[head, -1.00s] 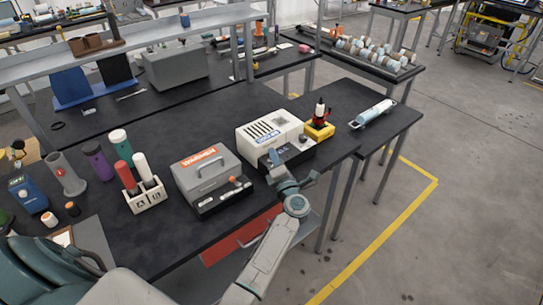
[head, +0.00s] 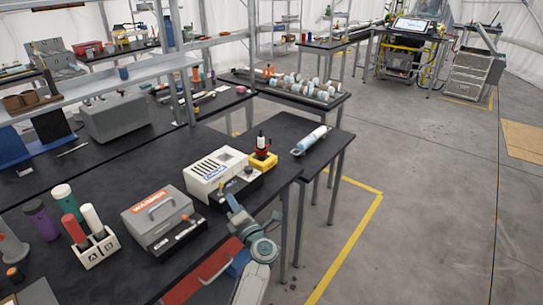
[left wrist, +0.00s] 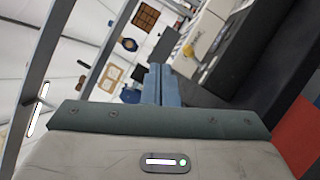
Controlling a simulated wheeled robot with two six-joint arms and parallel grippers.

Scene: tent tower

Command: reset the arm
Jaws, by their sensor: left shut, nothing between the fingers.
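My left gripper (head: 232,202) is shut and empty, in front of the white device (head: 215,172) near the front edge of the black workbench (head: 95,270). I cannot tell whether it touches anything there. My left forearm comes up from the bottom of the head view. In the left wrist view the blue-grey fingers (left wrist: 161,84) are closed together with nothing between them. My right gripper is not in view.
A grey warmer box (head: 158,215), a white rack (head: 97,248) with red and white tubes, and a yellow holder (head: 262,160) stand on the bench. A light blue cylinder (head: 310,140) lies on the side table. Open floor is at right.

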